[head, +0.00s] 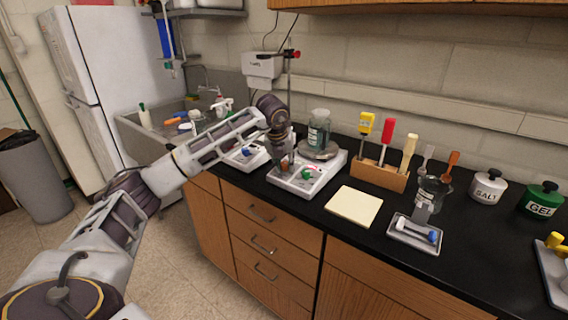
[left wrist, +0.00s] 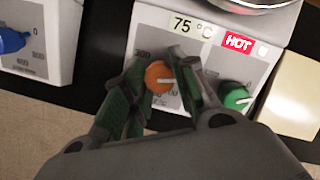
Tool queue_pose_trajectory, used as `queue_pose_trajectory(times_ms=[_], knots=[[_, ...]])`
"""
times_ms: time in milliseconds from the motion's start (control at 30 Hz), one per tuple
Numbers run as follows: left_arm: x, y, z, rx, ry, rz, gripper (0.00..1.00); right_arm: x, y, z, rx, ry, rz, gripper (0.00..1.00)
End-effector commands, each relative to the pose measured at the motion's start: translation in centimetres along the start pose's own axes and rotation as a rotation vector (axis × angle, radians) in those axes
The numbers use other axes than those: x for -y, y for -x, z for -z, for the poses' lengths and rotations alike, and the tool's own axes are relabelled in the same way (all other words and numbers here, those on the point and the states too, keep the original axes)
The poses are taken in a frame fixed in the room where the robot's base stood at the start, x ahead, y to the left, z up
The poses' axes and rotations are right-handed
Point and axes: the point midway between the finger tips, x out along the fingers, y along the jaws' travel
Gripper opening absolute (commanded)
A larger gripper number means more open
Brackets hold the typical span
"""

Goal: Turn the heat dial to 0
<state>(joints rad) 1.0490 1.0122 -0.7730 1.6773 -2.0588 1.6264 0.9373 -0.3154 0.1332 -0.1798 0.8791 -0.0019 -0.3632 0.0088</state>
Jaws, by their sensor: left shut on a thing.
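The hotplate (head: 327,177) stands on the black counter, with a glass jar (head: 319,130) on its round plate. Its front panel shows an orange dial (left wrist: 158,77) beside a scale with a 300 mark, most likely the heat dial. The dial's white pointer line points to the right in the left wrist view. A green dial (left wrist: 237,97) sits to its right. The display (left wrist: 194,26) reads 75 °C, and a red HOT label (left wrist: 238,43) is next to it. My left gripper (left wrist: 160,84) is shut on the orange dial, one finger on each side. My right gripper is out of view.
A second device with a blue dial (left wrist: 12,41) stands close to the left. A cream pad (head: 354,205), a tool rack (head: 379,175) and a small tray (head: 415,233) are to the right. The sink (head: 170,118) is at the left.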

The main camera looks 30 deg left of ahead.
Motion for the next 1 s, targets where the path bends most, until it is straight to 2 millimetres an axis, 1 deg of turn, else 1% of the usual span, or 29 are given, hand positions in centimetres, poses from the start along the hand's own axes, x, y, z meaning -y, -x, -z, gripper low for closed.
queue_pose_trajectory(times_ms=[200, 400, 700, 967, 1000], knots=[[0.1, 0.1, -0.1, 0.003, 0.133, -0.023, 0.04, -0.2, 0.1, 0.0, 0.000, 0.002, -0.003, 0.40], [0.1, 0.1, -0.2, 0.004, 0.214, -0.038, 0.04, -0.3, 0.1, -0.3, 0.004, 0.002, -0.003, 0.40], [0.0, 0.1, -0.2, 0.004, 0.254, -0.046, 0.04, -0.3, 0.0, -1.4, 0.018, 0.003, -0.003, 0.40], [0.0, 0.1, -0.2, 0.004, 0.254, -0.046, 0.04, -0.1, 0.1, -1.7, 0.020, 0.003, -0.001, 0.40], [0.0, 0.1, -0.2, 0.004, 0.254, -0.046, 0.29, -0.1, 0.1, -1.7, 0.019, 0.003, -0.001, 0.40]])
